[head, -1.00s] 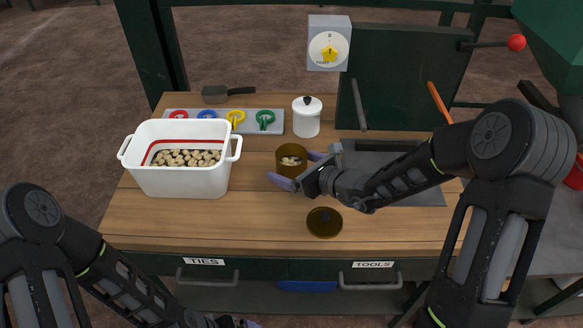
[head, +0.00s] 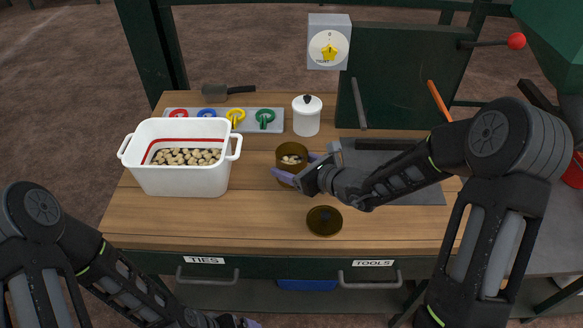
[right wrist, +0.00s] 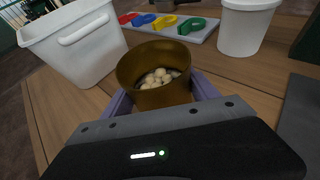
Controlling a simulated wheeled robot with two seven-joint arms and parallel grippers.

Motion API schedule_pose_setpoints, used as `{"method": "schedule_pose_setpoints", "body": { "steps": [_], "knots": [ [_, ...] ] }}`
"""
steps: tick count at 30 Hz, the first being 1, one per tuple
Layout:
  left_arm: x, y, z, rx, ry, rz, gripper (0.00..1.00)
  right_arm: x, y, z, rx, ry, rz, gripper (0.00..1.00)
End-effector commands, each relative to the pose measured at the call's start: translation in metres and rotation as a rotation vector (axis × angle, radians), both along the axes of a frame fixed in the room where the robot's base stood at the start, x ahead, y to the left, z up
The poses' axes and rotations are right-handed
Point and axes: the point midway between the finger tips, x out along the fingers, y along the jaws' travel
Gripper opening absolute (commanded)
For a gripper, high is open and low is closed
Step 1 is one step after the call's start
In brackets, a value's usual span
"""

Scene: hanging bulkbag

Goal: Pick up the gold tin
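The gold tin (head: 292,155) stands upright and open-topped on the wooden bench, with several pale round pieces inside. It also shows in the right wrist view (right wrist: 160,99). My right gripper (head: 299,168) reaches in from the right, low down, with one purple finger on each side of the tin. Both fingers appear to press against its wall, and the tin appears to rest on the bench. A round dark-gold lid (head: 324,221) lies flat in front of the tin. My left gripper (head: 238,321) is mostly cut off at the bottom edge.
A white two-handled tub (head: 180,183) of pale pieces stands left. A white lidded canister (head: 306,118) stands close behind the tin. A tray of coloured rings (head: 275,126) and a dark scoop (head: 215,93) lie at the back. The front-left bench is clear.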

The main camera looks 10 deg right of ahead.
Motion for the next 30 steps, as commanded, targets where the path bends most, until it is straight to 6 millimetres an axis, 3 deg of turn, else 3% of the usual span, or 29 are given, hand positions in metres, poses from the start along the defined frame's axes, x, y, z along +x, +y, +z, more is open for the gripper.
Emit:
{"method": "schedule_pose_setpoints", "body": {
  "steps": [23, 30],
  "knots": [
    [0.0, 0.0, 0.0, 0.0, 0.0, 0.0, 1.0, 0.0001, -0.0001, 0.0, 0.0, 0.0, 0.0, 0.02],
    [0.0, -0.0001, 0.0001, 0.0, 0.0, 0.0, 1.0, 0.0008, 0.0002, 0.0018, 0.001, -0.004, 0.0, 0.01]
  ]
}}
